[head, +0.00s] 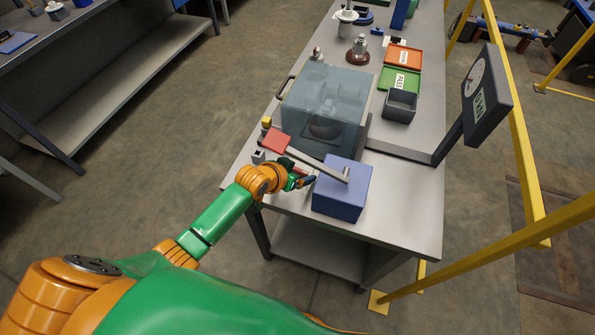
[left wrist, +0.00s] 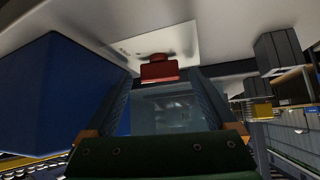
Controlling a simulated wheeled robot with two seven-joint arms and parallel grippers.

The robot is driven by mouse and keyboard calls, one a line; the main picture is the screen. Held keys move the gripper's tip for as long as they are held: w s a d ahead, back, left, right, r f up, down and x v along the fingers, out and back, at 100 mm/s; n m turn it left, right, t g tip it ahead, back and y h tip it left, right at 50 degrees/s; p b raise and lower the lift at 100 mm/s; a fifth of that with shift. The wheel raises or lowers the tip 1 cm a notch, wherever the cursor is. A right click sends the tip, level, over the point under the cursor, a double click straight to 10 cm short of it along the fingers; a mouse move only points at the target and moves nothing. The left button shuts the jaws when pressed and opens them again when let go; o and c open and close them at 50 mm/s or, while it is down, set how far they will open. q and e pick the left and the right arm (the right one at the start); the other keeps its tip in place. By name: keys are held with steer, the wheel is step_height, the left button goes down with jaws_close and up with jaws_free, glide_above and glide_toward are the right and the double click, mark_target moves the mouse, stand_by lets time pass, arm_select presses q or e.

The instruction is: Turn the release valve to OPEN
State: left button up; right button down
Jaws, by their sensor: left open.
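My left gripper (head: 307,181) is low at the table's near left side, beside the blue box (head: 342,190). In the left wrist view its two fingers (left wrist: 168,105) are apart, with nothing held between them. A red block-shaped handle (left wrist: 159,70) on a pale plate shows just beyond the fingers and looks like the release valve; no OPEN mark is readable. In the head view a small red part (head: 300,170) shows by the gripper, mostly hidden. My right gripper is not in view.
The clear chamber (head: 325,100) stands behind the gripper. A gauge panel (head: 486,95) on a post is at the right. Orange (head: 403,57) and green (head: 399,80) trays and a grey bin (head: 399,105) are farther back. The table's (head: 410,205) right front is clear.

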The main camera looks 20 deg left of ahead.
arm_select(q)
steer(key=c, duration=1.3)
steer(key=shift+c, duration=0.2)
stand_by(0.4)
stand_by(0.4)
steer(key=o, duration=1.3)
steer(key=shift+o, duration=0.2)
steer(key=shift+r, duration=0.1)
steer(key=p+v, duration=0.1)
steer(key=v, duration=0.6)
steer(key=shift+a, duration=0.1)
